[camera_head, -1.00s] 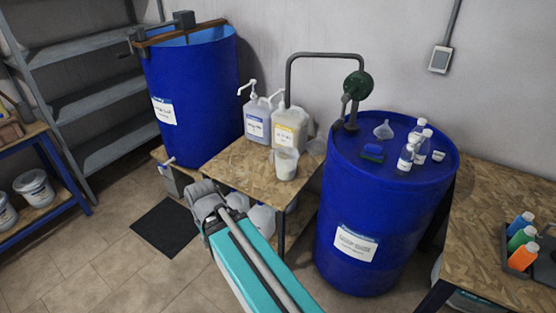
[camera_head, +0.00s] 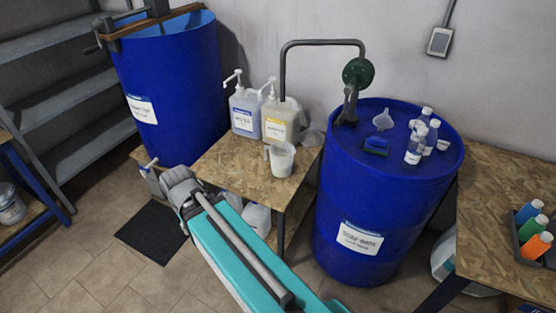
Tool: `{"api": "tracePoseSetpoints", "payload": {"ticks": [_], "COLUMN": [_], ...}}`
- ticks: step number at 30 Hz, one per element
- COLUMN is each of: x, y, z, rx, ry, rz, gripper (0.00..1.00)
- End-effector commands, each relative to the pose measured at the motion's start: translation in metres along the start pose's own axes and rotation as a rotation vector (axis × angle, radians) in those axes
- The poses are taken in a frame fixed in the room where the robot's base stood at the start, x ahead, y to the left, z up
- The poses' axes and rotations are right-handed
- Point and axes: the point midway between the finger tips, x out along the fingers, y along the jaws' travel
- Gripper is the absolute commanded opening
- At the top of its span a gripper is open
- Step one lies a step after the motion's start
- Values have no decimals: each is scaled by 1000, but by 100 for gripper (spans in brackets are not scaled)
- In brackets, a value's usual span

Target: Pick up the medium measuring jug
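One measuring jug (camera_head: 281,160) shows, whitish and translucent with a handle on its left. It stands upright near the front edge of the wooden table (camera_head: 228,161), between the two blue drums. I cannot tell its size class, as no other jug is clearly seen beside it. A clear shape behind it, at the drum's edge, is too faint to name. My teal arm reaches up from the bottom of the view, and its grey end is left of and in front of the jug, apart from it. The fingers of my gripper cannot be made out.
Two pump jugs (camera_head: 246,112) (camera_head: 279,121) stand behind the measuring jug. The right blue drum (camera_head: 365,225) carries a pump, funnel, sponge and several small bottles. Coloured bottles (camera_head: 535,235) sit in a caddy at right.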

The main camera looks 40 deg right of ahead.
Motion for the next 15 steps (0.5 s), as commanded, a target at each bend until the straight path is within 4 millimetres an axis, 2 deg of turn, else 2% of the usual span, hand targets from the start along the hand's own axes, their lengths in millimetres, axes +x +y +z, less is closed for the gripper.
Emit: {"api": "tracePoseSetpoints", "payload": {"ticks": [11,15], "x": [0,5], "y": [0,6], "z": [0,-9], "rx": [1,24], "ry": [1,10], "rz": [1,10], "gripper": [50,50]}}
